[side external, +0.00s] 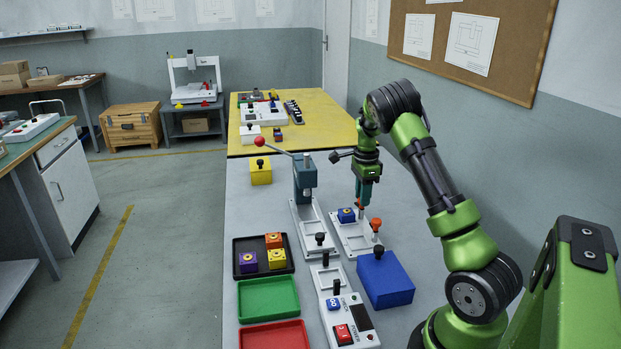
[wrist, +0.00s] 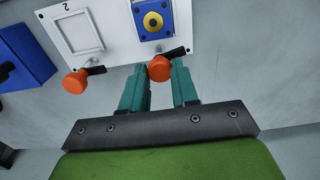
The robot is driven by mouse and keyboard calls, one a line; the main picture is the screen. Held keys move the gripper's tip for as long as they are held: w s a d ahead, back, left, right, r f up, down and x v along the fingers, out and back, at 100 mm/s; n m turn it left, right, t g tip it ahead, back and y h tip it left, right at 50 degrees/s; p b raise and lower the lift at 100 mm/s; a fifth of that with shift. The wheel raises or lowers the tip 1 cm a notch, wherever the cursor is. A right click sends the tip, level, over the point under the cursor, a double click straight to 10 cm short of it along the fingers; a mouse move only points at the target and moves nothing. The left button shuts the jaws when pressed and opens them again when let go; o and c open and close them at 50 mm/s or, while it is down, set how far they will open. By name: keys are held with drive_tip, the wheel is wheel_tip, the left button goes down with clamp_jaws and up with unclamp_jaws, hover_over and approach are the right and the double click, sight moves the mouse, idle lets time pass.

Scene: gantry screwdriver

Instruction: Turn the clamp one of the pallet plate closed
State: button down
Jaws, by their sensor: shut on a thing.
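The white pallet plate (side external: 352,241) lies on the grey table and also shows in the wrist view (wrist: 118,30). A blue block with a yellow centre (wrist: 152,18) sits in one pocket; the pocket marked 2 (wrist: 80,35) is empty. Clamp one (wrist: 160,68), an orange knob with a black bar, is at the plate edge beside the blue block. My gripper (wrist: 160,72) is shut on its knob, with teal fingers either side. In the side view my gripper (side external: 362,206) points down over the plate. Clamp two (wrist: 75,82) stands apart, beside the empty pocket.
A blue box with a black knob (side external: 385,280) stands close in front of the plate. A press with a red-balled lever (side external: 306,180) stands just left. A black tray with several blocks (side external: 245,269), green tray (side external: 268,298) and switch box (side external: 345,322) fill the front.

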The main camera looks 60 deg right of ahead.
drive_tip(key=n, duration=0.4)
drive_tip(key=shift+r+n, duration=0.1)
drive_tip(key=shift+n, duration=0.2)
drive_tip(key=n, duration=0.3)
drive_tip(key=shift+n, duration=0.3)
drive_tip(key=n, duration=0.7)
drive_tip(key=c, duration=0.9)
unclamp_jaws()
drive_tip(key=shift+o, duration=0.2)
wheel_tip(320, 180, up, 17)
